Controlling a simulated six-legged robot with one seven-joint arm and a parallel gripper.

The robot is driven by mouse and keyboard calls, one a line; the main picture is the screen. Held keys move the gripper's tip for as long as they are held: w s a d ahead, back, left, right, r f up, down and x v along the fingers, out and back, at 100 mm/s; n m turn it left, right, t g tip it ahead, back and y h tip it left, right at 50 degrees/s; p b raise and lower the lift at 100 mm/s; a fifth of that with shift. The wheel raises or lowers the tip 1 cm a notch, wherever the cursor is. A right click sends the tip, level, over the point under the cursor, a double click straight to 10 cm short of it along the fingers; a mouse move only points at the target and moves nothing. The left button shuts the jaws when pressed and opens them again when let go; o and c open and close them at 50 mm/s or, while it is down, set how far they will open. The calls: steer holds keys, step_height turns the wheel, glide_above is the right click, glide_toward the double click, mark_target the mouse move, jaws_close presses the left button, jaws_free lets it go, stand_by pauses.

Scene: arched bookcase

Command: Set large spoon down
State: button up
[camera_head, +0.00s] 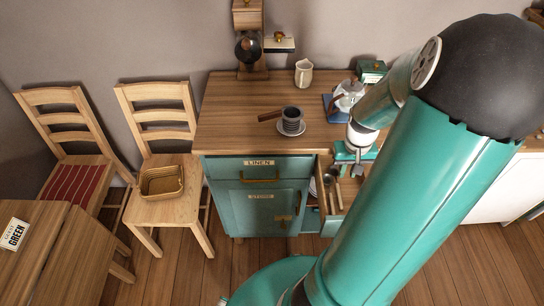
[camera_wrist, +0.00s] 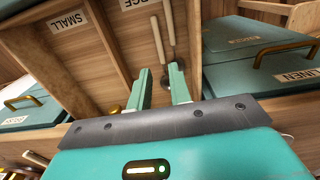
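An open drawer (camera_head: 322,200) with wooden dividers juts from the teal cabinet. In the wrist view its compartments carry a label reading SMALL and a partly cut-off one ending in RGE. Two long utensils with pale handles, apparently spoons, lie side by side in the RGE compartment: a left one (camera_wrist: 158,40) and a right one (camera_wrist: 168,20). Which one is the large spoon I cannot tell. My gripper (camera_wrist: 160,76) is over that compartment, its two teal fingers apart, with no utensil visibly clamped. In the head view my gripper (camera_head: 358,163) is above the drawer, partly hidden by my arm.
The wooden cabinet top (camera_head: 235,110) holds a dark pot with a wooden handle (camera_head: 291,118), a cream jug (camera_head: 303,72) and a moka pot (camera_head: 348,94). A chair with a basket (camera_head: 162,181) stands left. The cabinet's front-left top is clear.

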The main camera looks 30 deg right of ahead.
steer(key=w+a+r+n+h, duration=0.2)
steer(key=w+a+r, duration=0.2)
steer(key=a+r, duration=0.35)
steer(key=s+a+r+n+t+y, duration=0.1)
steer(key=a+r+n+t, duration=0.1)
steer(key=a+r, duration=0.5)
steer(key=s+a+r+n+t+y, duration=0.1)
steer(key=a+r+n+t, duration=0.1)
steer(key=a+r, duration=0.6)
steer(key=a+t, duration=0.1)
steer(key=a, duration=0.6)
steer(key=shift+s+a+t, duration=0.15)
steer(key=shift+a+t, duration=0.15)
